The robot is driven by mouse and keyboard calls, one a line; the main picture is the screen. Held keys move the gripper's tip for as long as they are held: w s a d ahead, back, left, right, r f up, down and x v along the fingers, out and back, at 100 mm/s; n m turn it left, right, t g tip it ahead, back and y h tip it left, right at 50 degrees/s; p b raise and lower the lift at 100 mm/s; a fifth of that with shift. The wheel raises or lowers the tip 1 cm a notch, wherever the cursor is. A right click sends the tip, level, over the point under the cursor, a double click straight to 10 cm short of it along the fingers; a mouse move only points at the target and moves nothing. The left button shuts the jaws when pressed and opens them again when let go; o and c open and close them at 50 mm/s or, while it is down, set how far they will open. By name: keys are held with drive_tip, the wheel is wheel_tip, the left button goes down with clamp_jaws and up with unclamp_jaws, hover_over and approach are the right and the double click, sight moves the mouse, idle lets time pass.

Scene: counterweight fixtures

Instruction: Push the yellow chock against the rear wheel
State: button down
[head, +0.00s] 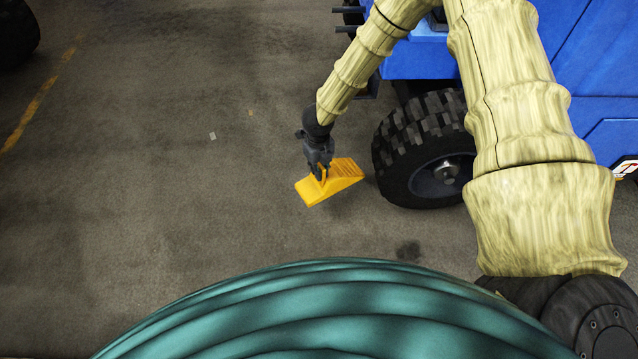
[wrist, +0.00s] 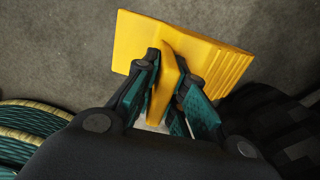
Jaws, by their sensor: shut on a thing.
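The yellow chock (head: 345,176) is a wedge with a ribbed face, just left of the blue vehicle's rear wheel (head: 425,150) in the head view. A small gap of floor shows between the chock and the tyre. My gripper (head: 320,174) is above the chock and shut on its upright handle. In the wrist view the chock (wrist: 140,42) lies beyond the fingers, and my gripper (wrist: 167,85) has one finger on each side of the handle. The ribbed end points right, towards the dark tyre (wrist: 290,140) at the lower right. I cannot tell whether the chock touches the floor.
The blue vehicle body (head: 590,80) stands behind and right of the wheel. Dark prongs (head: 350,10) stick out from it at the top. The grey floor (head: 150,190) is open to the left. Another dark tyre (head: 15,35) is at the far top left, beside a worn yellow line (head: 35,105).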

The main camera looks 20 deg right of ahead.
sight(320, 186)
drive_tip(key=f+m+b, duration=0.2)
drive_tip(key=f, duration=0.1)
drive_tip(key=w+f+m+b, duration=0.1)
drive_tip(key=m, duration=0.1)
drive_tip(key=shift+d+f+b, duration=0.25)
drive_tip(key=shift+f+b, duration=0.05)
drive_tip(key=shift+w+f+m+b, duration=0.35)
drive_tip(key=shift+f+m+b, duration=0.3)
drive_tip(key=shift+m, duration=0.25)
wheel_tip(320, 186, down, 6)
drive_tip(key=b, duration=0.6)
drive_tip(key=shift+b, duration=0.3)
drive_tip(key=shift+d+f, duration=0.1)
drive_tip(key=shift+f, duration=0.25)
drive_tip(key=c, duration=1.4)
unclamp_jaws()
drive_tip(key=shift+s, duration=0.1)
